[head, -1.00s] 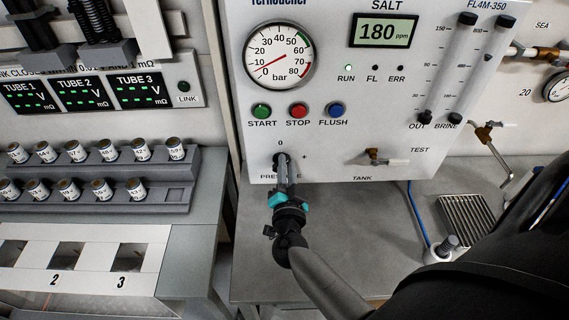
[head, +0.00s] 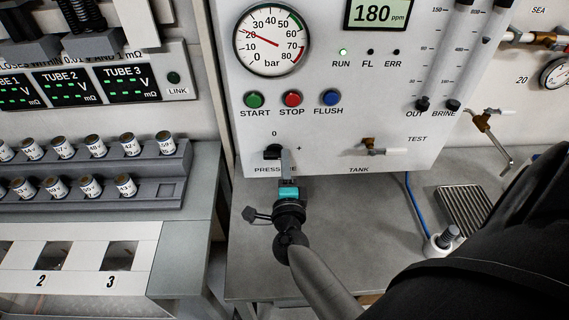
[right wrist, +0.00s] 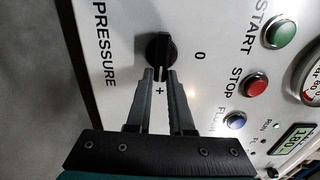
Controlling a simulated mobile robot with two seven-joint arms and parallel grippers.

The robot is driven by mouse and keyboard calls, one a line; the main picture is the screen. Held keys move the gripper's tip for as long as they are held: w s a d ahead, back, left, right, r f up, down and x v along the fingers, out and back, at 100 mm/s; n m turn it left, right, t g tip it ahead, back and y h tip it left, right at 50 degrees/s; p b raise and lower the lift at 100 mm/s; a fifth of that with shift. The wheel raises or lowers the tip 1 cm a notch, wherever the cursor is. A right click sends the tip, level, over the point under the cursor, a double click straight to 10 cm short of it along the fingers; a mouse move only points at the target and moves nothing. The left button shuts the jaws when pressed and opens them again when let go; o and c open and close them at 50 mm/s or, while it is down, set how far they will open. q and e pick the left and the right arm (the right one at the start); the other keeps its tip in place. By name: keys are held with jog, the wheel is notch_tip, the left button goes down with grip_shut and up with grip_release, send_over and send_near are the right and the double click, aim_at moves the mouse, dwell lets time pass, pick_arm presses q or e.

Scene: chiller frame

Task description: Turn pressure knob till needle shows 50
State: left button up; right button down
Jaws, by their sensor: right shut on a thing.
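The black pressure knob (head: 272,152) sits on the white panel above the PRESSURE label. It also shows in the right wrist view (right wrist: 160,47). My right gripper (head: 285,155) reaches up to it from below, its two grey fingers (right wrist: 160,75) shut on the knob's lower part. The knob's near end is hidden by the fingertips. The round pressure gauge (head: 271,52) is above, marked 0 to 80 bar. Its red needle points to the upper left, near 20. My left gripper is not in view.
Green START (head: 254,100), red STOP (head: 292,99) and blue FLUSH (head: 331,98) buttons sit above the knob. The grey bench below is mostly clear. A rack of vials (head: 130,200) stands left.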

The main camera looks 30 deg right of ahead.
jog(key=shift+a+f+m+b, duration=0.15)
jog(key=shift+m+b, duration=0.35)
jog(key=shift+m, duration=0.55)
jog(key=shift+f+m+b, duration=0.3)
jog(key=shift+m+b, duration=0.15)
jog(key=shift+m, duration=0.65)
jog(key=shift+a+f+m+b, duration=0.15)
jog(key=shift+m+b, duration=0.35)
jog(key=shift+m, duration=0.55)
jog(key=shift+d, duration=0.1)
jog(key=c, duration=0.8)
grip_release()
jog(key=v, duration=0.7)
jog(key=shift+s, duration=0.2)
